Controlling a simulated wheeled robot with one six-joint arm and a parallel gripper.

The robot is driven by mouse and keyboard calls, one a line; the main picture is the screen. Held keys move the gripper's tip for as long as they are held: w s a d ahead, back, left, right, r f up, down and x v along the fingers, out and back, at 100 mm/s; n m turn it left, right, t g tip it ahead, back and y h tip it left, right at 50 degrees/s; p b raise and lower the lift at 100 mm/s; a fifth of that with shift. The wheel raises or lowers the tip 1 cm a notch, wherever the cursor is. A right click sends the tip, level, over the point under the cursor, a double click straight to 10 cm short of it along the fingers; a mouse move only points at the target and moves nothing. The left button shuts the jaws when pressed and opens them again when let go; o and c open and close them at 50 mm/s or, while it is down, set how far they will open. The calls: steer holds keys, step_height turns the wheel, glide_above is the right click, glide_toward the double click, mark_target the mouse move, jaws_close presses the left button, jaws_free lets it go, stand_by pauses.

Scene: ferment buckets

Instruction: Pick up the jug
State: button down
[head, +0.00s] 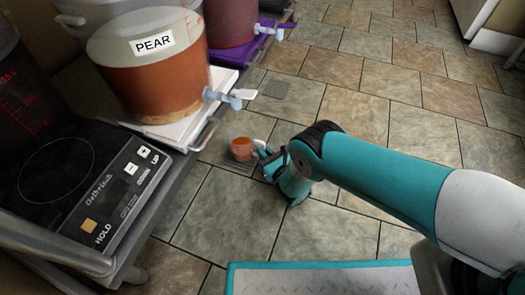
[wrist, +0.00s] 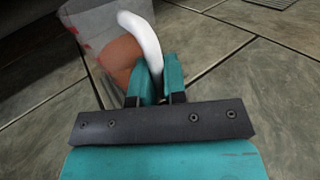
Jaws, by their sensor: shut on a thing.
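The jug (head: 241,149) is small and clear, with orange-brown liquid in its lower part and a white handle. In the head view it is low near the tiled floor, below the shelf edge; I cannot tell whether it touches the floor. My gripper (head: 264,152) is at the jug's right side, on the handle. In the wrist view the teal fingers (wrist: 158,80) are shut on the white handle of the jug (wrist: 119,58). The jug looks tilted in that view, and its lower part is hidden by my gripper.
A bucket labelled PEAR (head: 150,75) with a tap (head: 228,97) stands on a white board on the shelf. A dark red bucket (head: 230,20) is behind it. The tiled floor (head: 390,80) is open to the right.

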mark_target(264, 146)
step_height(264, 146, up, 3)
steer(key=p, duration=0.2)
steer(key=shift+r+p, duration=0.1)
steer(key=shift+p, duration=0.25)
steer(key=shift+s+d+p, duration=0.2)
steer(key=shift+p, duration=0.35)
steer(key=p+v, duration=1)
steer(key=v, duration=0.4)
steer(key=shift+s+d, duration=0.25)
steer(key=shift+s, duration=0.1)
steer(key=shift+f+p+v, duration=0.2)
steer(key=shift+p+v, duration=0.4)
steer(key=shift+v, duration=0.65)
